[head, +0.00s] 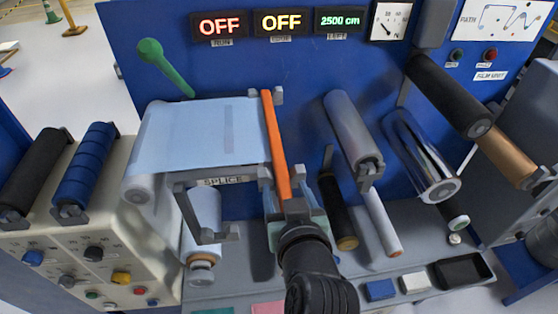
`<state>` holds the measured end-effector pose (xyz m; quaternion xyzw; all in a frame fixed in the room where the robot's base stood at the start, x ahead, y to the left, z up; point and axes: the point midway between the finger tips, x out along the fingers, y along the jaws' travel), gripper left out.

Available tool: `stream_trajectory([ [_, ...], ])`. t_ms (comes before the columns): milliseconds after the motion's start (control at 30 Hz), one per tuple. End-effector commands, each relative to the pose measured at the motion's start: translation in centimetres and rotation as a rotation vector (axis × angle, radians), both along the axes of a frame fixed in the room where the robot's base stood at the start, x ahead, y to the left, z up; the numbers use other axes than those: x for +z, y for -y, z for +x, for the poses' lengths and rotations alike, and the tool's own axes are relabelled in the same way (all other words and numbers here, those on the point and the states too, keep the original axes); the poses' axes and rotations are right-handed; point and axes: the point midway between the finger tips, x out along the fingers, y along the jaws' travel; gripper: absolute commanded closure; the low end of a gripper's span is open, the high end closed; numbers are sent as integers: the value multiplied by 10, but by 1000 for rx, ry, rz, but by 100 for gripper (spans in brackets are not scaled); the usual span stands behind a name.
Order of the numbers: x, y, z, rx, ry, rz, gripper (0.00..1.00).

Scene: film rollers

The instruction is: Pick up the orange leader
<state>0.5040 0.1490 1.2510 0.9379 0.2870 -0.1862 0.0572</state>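The orange leader (274,140) is a thin straight orange strip. It lies along the right edge of the pale blue film sheet (205,135), between two small grey brackets. My gripper (291,200) is at the near, lower end of the orange leader, pointing away from the camera. The fingertips overlap the strip's lower end in the picture. I cannot tell whether they are closed on it or only over it, as the black wrist and gripper body hide the finger gap.
A splice frame (226,181) stands left of my gripper. A grey roller (352,127), a chrome roller (420,155) and a black roller (448,94) are to the right. A green lever (165,65) rises behind the film. Blue (380,290) and white (416,282) blocks lie on the front ledge.

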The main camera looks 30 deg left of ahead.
Motion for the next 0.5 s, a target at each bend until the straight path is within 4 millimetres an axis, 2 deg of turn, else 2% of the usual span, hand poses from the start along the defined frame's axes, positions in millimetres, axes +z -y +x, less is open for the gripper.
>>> stream_trajectory([
  [33, 0, 0, 0, 0, 0, 0, 45],
  [333, 0, 0, 0, 0, 0, 0, 99],
  [500, 0, 0, 0, 0, 0, 0, 100],
])
